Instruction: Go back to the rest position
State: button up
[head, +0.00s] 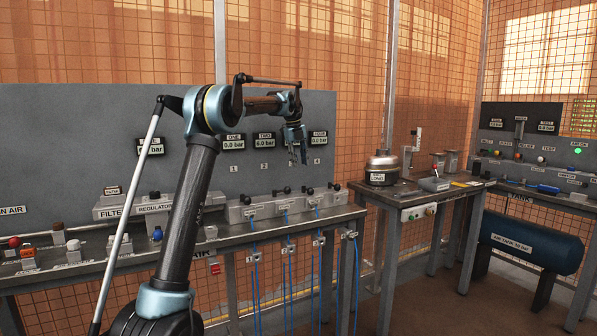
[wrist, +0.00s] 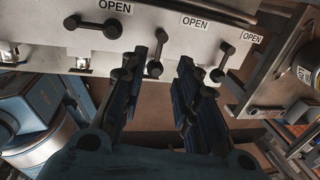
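My gripper (head: 298,152) hangs at the end of my raised, bent arm, in front of the grey gauge panel (head: 90,120) and above the valve bench on the left. In the wrist view, my gripper (wrist: 158,95) has its two dark fingers spread well apart, with nothing between them. Beyond the fingertips is the pale valve block (wrist: 150,35) with black levers and OPEN labels. The fingers overlap the levers in that view; I cannot tell any contact, but in the head view the gripper looks above the valve row (head: 285,205).
The bench (head: 340,213) has blue hoses hanging below its front. A second bench (head: 400,197) on the right holds a round metal pot (head: 382,167). A blue air tank (head: 530,243) lies under the far-right console. Wire mesh fencing (head: 300,50) stands behind.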

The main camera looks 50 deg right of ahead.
jog(key=shift+a+r, duration=0.1)
jog(key=shift+r, duration=0.25)
jog(key=shift+w, duration=0.1)
dwell(0.3)
jog(key=w+a+n, duration=0.3)
jog(key=a+n, duration=0.1)
jog(key=a, duration=0.7)
jog(key=w+a+r+n+t, duration=0.1)
jog(key=w+a+n, duration=0.35)
jog(key=a, duration=0.65)
jog(key=w+a+n, duration=0.2)
jog(key=a+n, duration=0.3)
jog(key=a, duration=0.6)
jog(key=s+a+f+n, duration=0.25)
jog(key=a+n, duration=0.35)
jog(key=a, duration=0.8)
jog(key=s+a+f+n+t+y, duration=0.1)
jog(key=s+a+f+n, duration=0.35)
jog(key=a, duration=0.35)
jog(key=s+a+f+n, duration=0.3)
jog(key=a+f+n, duration=0.2)
jog(key=a, duration=0.3)
jog(key=s+a+f+n+t+y, duration=0.1)
jog(key=s+a+f+n, duration=1)
jog(key=s+f, duration=0.3)
notch_tip(320, 180, down, 3)
jog(key=shift+s+a+r, duration=0.1)
jog(key=shift+s+a, duration=0.05)
jog(key=shift+a, duration=0.45)
